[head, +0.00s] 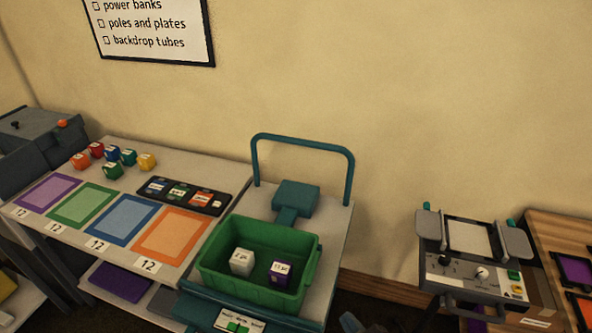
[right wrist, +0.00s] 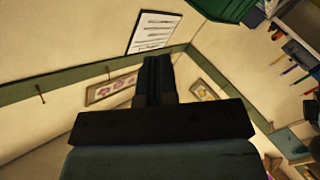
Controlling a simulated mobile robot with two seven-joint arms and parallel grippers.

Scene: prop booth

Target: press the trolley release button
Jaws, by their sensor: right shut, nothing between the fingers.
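The trolley (head: 335,225) stands right of the table, with a teal push handle (head: 303,141) at its back. On its front edge, at the bottom of the head view, is a labelled panel (head: 222,319) with a green button (head: 238,326), partly cut off by the frame. A green bin (head: 222,273) on the trolley holds a white cube (head: 242,261) and a purple cube (head: 280,273). In the right wrist view my right gripper (right wrist: 157,65) is shut and empty, its fingers together. Its fingertips are not clear in the head view. My left gripper is not seen.
A table (head: 192,160) with coloured mats, small cubes and a black tray (head: 180,195) is on the left. A device with a knob and buttons (head: 472,275) stands right of the trolley, beside a wooden table (head: 560,240).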

